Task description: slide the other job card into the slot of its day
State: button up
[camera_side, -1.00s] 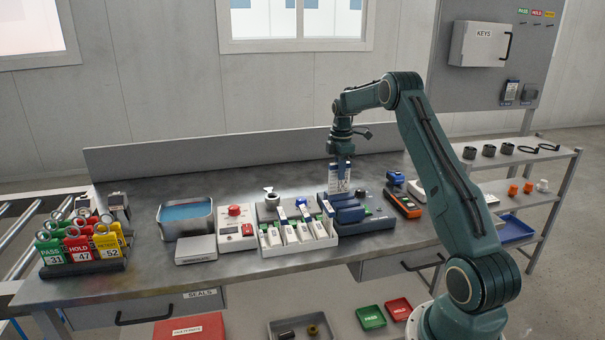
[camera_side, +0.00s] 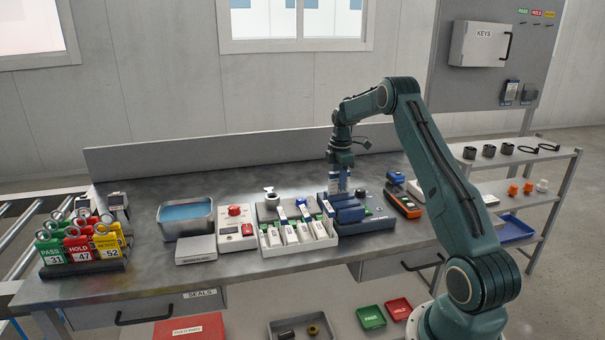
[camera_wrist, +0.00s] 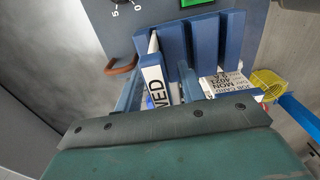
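My gripper (camera_side: 341,172) is shut on a white job card (camera_side: 341,184) with blue print, held upright at the back left of the blue slotted rack (camera_side: 349,212). The card is lowered against the rack; how far it is in a slot I cannot tell. In the wrist view, the gripper's fingers (camera_wrist: 158,92) flank a white face reading WED (camera_wrist: 156,84); the rack's blue dividers (camera_wrist: 203,40) stand just beyond. Another job card (camera_wrist: 228,84), reading 4021 and MON, shows at the rack's right side.
A red-button box (camera_side: 235,231), scale (camera_side: 196,250) and water bath (camera_side: 185,227) stand further left. The bench behind is clear.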

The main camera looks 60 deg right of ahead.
jog(key=shift+r, duration=0.1)
notch_tip(320, 180, up, 14)
jog(key=shift+w, duration=0.15)
dwell(0.7)
jog(key=shift+a, duration=0.2)
dwell(0.3)
jog(key=s+a+r+m+t, duration=0.15)
jog(key=a+r, duration=0.25)
jog(key=a, duration=0.5)
jog(key=s+a+r+m+h, duration=0.15)
jog(key=a+r, duration=0.25)
jog(key=a, duration=0.4)
jog(key=s+a+r+m+t+y, duration=0.1)
jog(key=s+a+r+m, duration=0.15)
jog(key=a+r, duration=0.45)
jog(key=s+a+f+m+t, duration=0.1)
jog(key=s+a+f, duration=0.3)
jog(key=s+a, duration=0.4)
jog(key=s+a+f+m+t, duration=0.2)
jog(key=s+a+f, duration=0.3)
jog(key=s+a, duration=0.4)
jog(key=shift+s+m, duration=0.45)
jog(key=shift+s, duration=0.55)
